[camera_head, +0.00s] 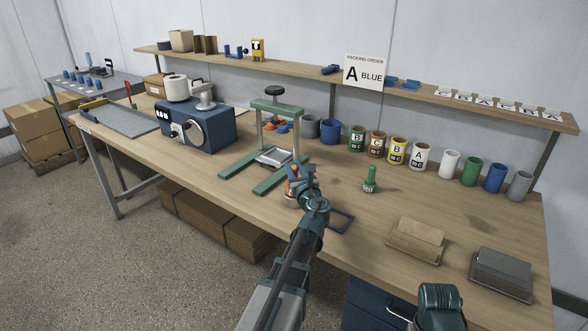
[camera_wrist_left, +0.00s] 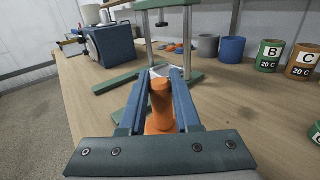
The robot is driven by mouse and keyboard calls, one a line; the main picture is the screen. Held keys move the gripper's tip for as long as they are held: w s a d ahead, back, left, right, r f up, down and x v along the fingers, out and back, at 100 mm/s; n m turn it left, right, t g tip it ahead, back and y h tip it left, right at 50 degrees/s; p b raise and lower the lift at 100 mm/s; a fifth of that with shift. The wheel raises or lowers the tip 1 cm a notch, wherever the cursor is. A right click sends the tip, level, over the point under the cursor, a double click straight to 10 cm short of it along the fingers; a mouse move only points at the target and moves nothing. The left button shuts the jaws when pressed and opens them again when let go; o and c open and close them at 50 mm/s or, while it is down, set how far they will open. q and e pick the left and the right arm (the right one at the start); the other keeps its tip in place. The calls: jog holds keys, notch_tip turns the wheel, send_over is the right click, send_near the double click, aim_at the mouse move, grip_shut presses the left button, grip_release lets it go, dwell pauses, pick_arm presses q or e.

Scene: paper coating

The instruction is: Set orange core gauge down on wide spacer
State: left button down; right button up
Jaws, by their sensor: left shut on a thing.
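The orange core gauge shows in the left wrist view (camera_wrist_left: 161,105), upright between the two blue fingers of my left gripper (camera_wrist_left: 158,72), which is shut on it. In the head view the left gripper (camera_head: 299,172) is in front of the green press, and a bit of the orange gauge (camera_head: 289,190) shows beside it. The gripper and arm hide most of the gauge, and I cannot tell whether its base touches anything. I cannot single out the wide spacer with certainty. Small orange and blue pieces (camera_head: 275,126) lie behind the press.
The green press (camera_head: 274,105) stands close by the left gripper. A green gauge (camera_head: 370,180) and a dark square frame (camera_head: 342,222) are to its right. Labelled cans (camera_head: 397,150) and plain cylinders line the back. A blue machine (camera_head: 205,130) is at left.

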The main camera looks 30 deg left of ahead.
pick_arm(q)
jog(key=c, duration=0.5)
grip_release()
jog(key=shift+c, duration=0.2)
